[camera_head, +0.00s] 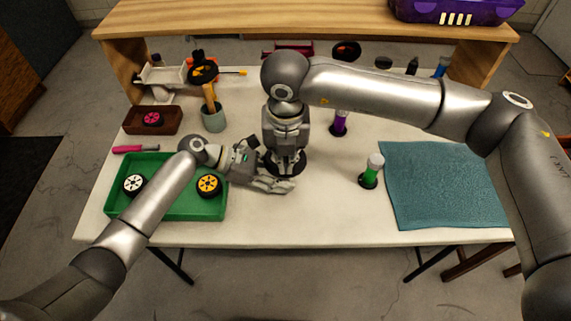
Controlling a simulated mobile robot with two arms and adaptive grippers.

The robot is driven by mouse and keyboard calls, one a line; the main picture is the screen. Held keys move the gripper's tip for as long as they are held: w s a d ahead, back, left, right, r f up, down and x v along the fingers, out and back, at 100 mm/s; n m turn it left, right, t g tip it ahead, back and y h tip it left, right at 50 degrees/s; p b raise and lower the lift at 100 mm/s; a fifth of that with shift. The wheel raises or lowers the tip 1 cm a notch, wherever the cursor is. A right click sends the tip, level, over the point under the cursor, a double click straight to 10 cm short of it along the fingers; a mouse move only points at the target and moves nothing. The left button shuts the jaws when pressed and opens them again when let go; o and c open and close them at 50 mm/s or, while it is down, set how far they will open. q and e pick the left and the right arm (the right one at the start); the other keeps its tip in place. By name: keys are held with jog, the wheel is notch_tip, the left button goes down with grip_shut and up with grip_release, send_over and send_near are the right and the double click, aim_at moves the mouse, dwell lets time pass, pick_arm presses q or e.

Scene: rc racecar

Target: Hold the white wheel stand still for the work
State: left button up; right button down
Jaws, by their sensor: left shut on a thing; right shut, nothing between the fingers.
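My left gripper (281,185) is low over the table's middle, its fingers pointing right. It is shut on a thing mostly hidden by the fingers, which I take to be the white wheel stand. A black round thing (299,168), like a tyre, shows just above these fingertips. My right gripper (286,168) points straight down over the black round thing. It is shut and empty, and its tips are close to my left fingers. Whether the tips touch the round thing I cannot tell.
A green tray (170,209) with wheels lies left, below a brown box (136,120) and a grey cup (214,121). A green bottle (371,171), purple bottle (338,124) and teal mat (440,185) are right. A white structure (160,75) stands back left, under a wooden shelf (220,17).

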jog(key=shift+f, duration=0.1)
jog(key=shift+f, duration=1.35)
pick_arm(q)
jog(key=shift+c, duration=0.2)
pick_arm(e)
jog(key=shift+r, duration=0.15)
jog(key=s, duration=0.1)
jog(key=s+r, duration=0.1)
jog(key=s, duration=0.1)
pick_arm(q)
jog(key=shift+f, duration=0.1)
pick_arm(e)
notch_tip(320, 180, up, 12)
jog(key=s, duration=0.1)
jog(key=shift+s, duration=0.15)
